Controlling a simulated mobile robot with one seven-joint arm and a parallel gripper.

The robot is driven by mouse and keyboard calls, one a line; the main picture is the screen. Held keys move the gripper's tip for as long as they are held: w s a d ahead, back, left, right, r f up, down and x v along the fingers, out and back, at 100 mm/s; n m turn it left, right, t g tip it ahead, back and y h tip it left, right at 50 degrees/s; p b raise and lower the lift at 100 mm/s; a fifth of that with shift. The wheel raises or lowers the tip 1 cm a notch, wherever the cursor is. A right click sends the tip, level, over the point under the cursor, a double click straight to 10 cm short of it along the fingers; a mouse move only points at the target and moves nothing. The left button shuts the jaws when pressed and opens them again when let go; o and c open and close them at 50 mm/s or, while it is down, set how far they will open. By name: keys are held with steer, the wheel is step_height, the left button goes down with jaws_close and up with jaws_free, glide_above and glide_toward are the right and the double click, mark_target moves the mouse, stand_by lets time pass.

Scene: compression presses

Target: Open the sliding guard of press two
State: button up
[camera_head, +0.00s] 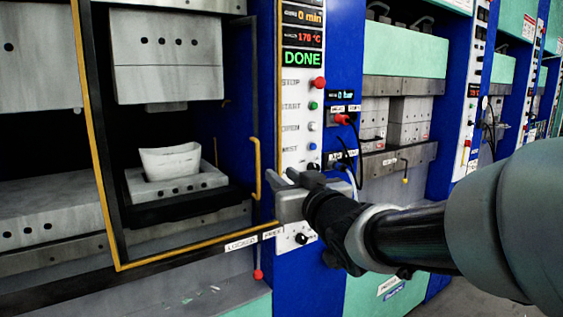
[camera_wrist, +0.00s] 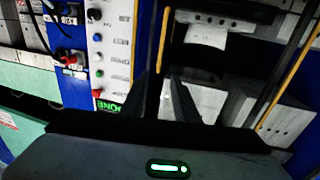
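The sliding guard (camera_head: 97,165) is a black frame edged in yellow around a see-through area, at the left in the head view. It stands across the press opening beside the control panel. Its yellow upright handle (camera_head: 256,168) is near its right edge. My gripper (camera_head: 286,178) is just right of the handle, in front of the panel, with its fingers apart and nothing seen between them. In the wrist view, which looks upside down, the handle (camera_wrist: 164,38) lies beyond the fingertips (camera_wrist: 160,76). Contact with it does not show.
The control panel (camera_head: 302,130) reads DONE and 170 °C. Behind the guard, a pale curved piece (camera_head: 170,160) sits on a grey lower block (camera_head: 178,186). LOCKED and FREE labels (camera_head: 254,239) are on the lower rail. A red-tipped lever (camera_head: 258,273) hangs below. More presses stand right.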

mark_target(259, 157)
steer(key=x, duration=1.5)
steer(key=shift+w+a+p, duration=0.1)
steer(key=shift+w+p, duration=0.3)
jaws_close()
